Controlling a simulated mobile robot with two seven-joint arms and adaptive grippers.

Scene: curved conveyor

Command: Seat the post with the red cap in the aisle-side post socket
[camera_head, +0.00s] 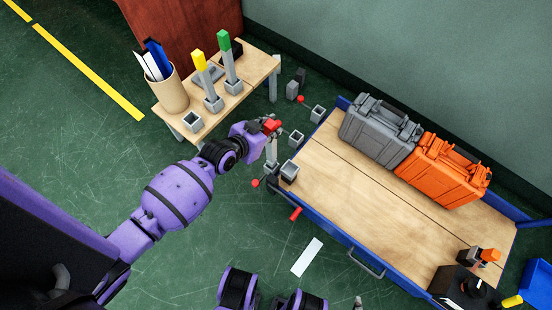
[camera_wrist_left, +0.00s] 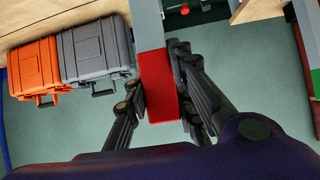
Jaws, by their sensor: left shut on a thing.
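My left gripper (camera_head: 268,126) is shut on the red cap of the grey post (camera_head: 271,153). In the left wrist view the red cap (camera_wrist_left: 157,85) sits between the two fingers, and the grey shaft (camera_wrist_left: 147,22) runs out past the top edge.
Other sockets (camera_head: 295,138) lie along the cart's left end. The blue-framed cart (camera_head: 350,190) carries a grey case (camera_head: 378,128) and an orange case (camera_head: 442,170). A small table (camera_head: 245,78) holds the yellow-capped post (camera_head: 206,82), the green-capped post (camera_head: 229,65) and a cup (camera_head: 170,92).

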